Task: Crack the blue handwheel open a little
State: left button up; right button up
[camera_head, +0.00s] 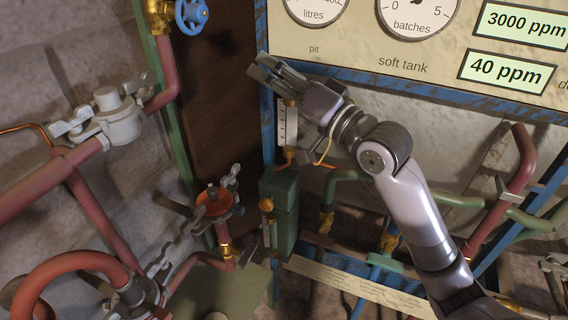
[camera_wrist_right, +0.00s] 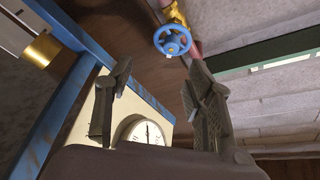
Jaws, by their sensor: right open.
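The blue handwheel (camera_head: 192,16) sits at the top of the head view, on a brass valve (camera_head: 158,14) fitted to a red pipe. In the right wrist view the blue handwheel (camera_wrist_right: 172,40) shows face on, above and beyond the fingers, with its brass stem behind it. My right gripper (camera_head: 262,72) is open and empty, below and to the right of the wheel in the head view. In the right wrist view its two fingers (camera_wrist_right: 155,85) stand apart, and the wheel is clear of both. My left gripper is not in view.
A panel with dials and ppm displays (camera_head: 400,40) is at the upper right, in a blue frame (camera_head: 268,130). A green post (camera_head: 172,120) runs below the brass valve. Red pipes with grey clamps (camera_head: 118,115) fill the left. A dark brown board (camera_head: 215,100) lies behind.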

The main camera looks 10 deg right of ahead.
notch_tip(320, 180, down, 17)
jog(key=s+g+h, duration=0.2)
jog(key=h, duration=0.2)
jog(key=shift+s+d+n+g, duration=0.3)
jog(key=shift+s+d+g, duration=0.1)
jog(key=shift+d, duration=0.05)
jog(key=shift+r, duration=0.15)
